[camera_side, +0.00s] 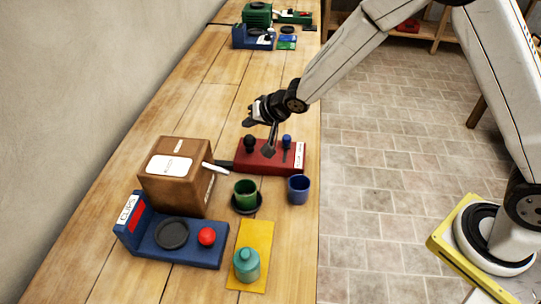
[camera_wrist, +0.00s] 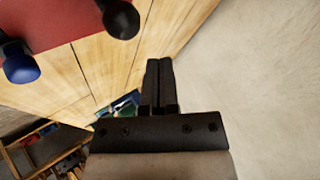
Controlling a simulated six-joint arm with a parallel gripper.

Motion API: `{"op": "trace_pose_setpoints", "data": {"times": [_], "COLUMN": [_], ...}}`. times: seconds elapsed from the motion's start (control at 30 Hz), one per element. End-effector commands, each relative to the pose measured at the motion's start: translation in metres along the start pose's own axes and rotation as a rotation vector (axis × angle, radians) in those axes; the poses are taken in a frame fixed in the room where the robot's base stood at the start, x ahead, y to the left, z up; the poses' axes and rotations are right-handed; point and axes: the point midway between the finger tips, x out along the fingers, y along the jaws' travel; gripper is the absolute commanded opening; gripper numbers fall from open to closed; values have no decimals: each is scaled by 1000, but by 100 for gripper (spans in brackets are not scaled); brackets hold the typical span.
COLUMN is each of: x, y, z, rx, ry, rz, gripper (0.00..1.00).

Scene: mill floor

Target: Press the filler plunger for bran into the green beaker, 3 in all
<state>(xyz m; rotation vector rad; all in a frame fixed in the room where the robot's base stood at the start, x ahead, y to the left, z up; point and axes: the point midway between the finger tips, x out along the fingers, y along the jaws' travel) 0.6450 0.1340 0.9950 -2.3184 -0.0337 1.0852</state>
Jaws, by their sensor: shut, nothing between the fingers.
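A red base (camera_side: 270,163) carries a black knob (camera_side: 249,142) and a blue knob (camera_side: 286,140); its white label is too small to read. In the wrist view the black knob (camera_wrist: 121,18) and blue knob (camera_wrist: 21,67) lie left of my fingers. My gripper (camera_side: 268,151) is shut and empty, its fingers pointing down between the two knobs in the side view. It appears apart from both. The green beaker (camera_side: 245,191) stands upright on a dark round plate (camera_side: 247,210), near the white spout (camera_side: 216,168) of a brown box (camera_side: 178,190). The beaker's contents cannot be made out.
A blue cup (camera_side: 298,189) stands right of the beaker. In front are a blue device (camera_side: 172,252) with a dark pan and red button (camera_side: 207,236), and a teal jar (camera_side: 246,264) on a yellow mat (camera_side: 255,238). More devices (camera_side: 252,38) stand at the far end.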

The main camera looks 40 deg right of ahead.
Motion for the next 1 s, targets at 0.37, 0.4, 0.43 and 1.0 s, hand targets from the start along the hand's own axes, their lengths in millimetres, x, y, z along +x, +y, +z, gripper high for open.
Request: {"op": "trace_pose_setpoints", "data": {"times": [0.37, 0.4, 0.43, 1.0], "x": [11, 11, 11, 11], "y": [8, 8, 8, 8], "z": [8, 8, 8, 8], "rx": [0, 0, 0, 0], "ry": [2, 3, 3, 2], "rz": [0, 0, 0, 1], "gripper": [0, 0, 0, 0]}}
